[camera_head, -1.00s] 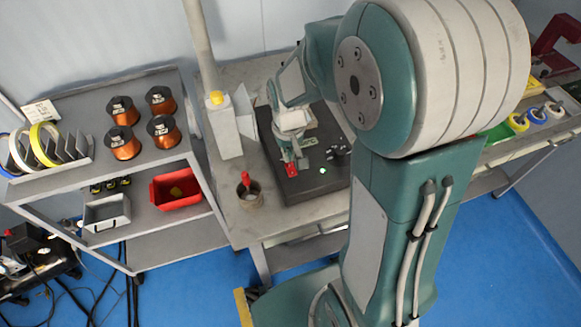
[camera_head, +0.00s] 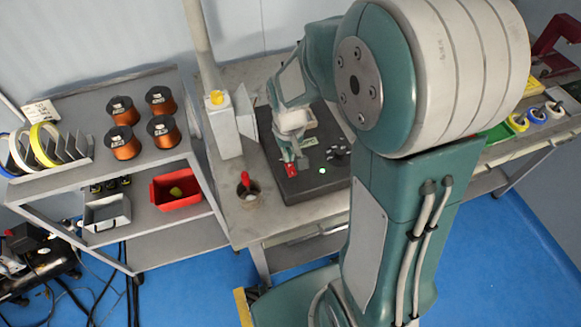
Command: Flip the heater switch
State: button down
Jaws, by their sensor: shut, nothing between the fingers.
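A dark control box (camera_head: 318,182) lies on the grey workbench in the head view. A red switch (camera_head: 291,171) sits near its front left corner, and a small green light (camera_head: 322,170) glows to its right. I take the red switch to be the heater switch; its position is too small to read. My gripper (camera_head: 301,164) points down over the box, shut and empty, just right of and behind the red switch. I cannot tell whether it touches the switch. My arm hides part of the box's right side.
A cup with a red-handled tool (camera_head: 248,197) stands left of the box. A grey housing with a yellow top (camera_head: 221,128) stands behind it. A shelf cart (camera_head: 90,165) with copper coils and a red bin (camera_head: 178,188) is at the left.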

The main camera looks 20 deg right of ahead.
aim_at(289, 165)
jog(key=shift+f, duration=1.3)
dwell(0.7)
jog(key=shift+r, duration=3.5)
jog(key=shift+r, duration=0.15)
jog(key=s+r+t, duration=0.5)
jog(key=s+r, duration=0.8)
jog(key=s, duration=0.1)
jog(key=shift+r+t, duration=0.15)
jog(key=shift+t, duration=0.15)
